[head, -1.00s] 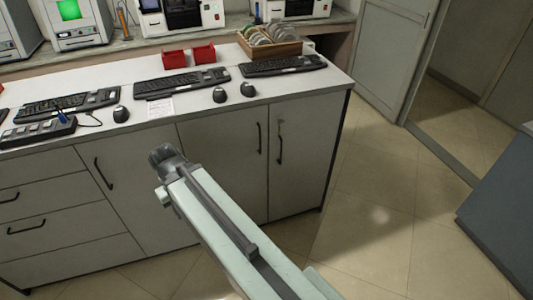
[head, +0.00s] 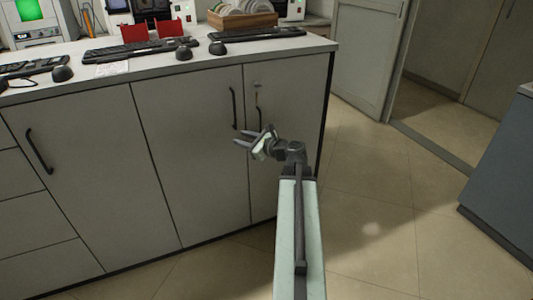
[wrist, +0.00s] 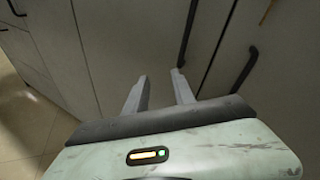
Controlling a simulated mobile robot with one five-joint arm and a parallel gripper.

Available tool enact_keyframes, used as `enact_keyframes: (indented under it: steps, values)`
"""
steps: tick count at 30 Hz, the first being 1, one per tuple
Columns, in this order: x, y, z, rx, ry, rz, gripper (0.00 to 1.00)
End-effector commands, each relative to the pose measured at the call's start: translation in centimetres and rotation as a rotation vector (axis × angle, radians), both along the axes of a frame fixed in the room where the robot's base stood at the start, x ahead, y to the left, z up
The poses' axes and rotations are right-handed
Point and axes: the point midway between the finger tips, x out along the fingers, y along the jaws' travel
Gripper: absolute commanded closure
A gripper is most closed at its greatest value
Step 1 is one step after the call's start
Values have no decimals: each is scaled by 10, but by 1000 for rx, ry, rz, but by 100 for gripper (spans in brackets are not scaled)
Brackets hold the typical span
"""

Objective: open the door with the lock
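The cabinet door with the lock (head: 284,135) is the rightmost pale door under the counter, and it is shut. Its small lock (head: 257,84) sits near the top edge, above a dark bar handle (head: 259,106). The handle also shows in the wrist view (wrist: 238,70), right of the seam between the doors. My gripper (head: 241,138) is open and empty, its fingers pointing left in the head view. It overlaps the door area below the handles; its exact distance from the door is hard to tell. My gripper in the wrist view (wrist: 159,76) shows both fingers apart, touching no handle.
The neighbouring shut door (head: 190,150) has its own dark handle (head: 233,107), close beside the locked door's handle. Keyboards and mice lie on the counter (head: 120,72). Open tiled floor (head: 365,190) lies to the right, with a dark grey cabinet (head: 500,165) beyond.

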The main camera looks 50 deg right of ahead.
Motion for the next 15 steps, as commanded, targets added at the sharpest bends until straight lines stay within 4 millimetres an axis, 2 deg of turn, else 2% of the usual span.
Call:
enact_keyframes:
  steps: [1, 3, 6, 10, 15]
  values:
    - [-20, -38, -20, 101, -56, -93, 69]
    - [-42, -74, -16, 220, -127, -184, 69]
    - [-61, -102, -10, 319, -189, -252, 69]
    - [-68, -111, -4, 354, -211, -273, 69]
    - [-59, -112, -3, 352, -209, -270, 69]
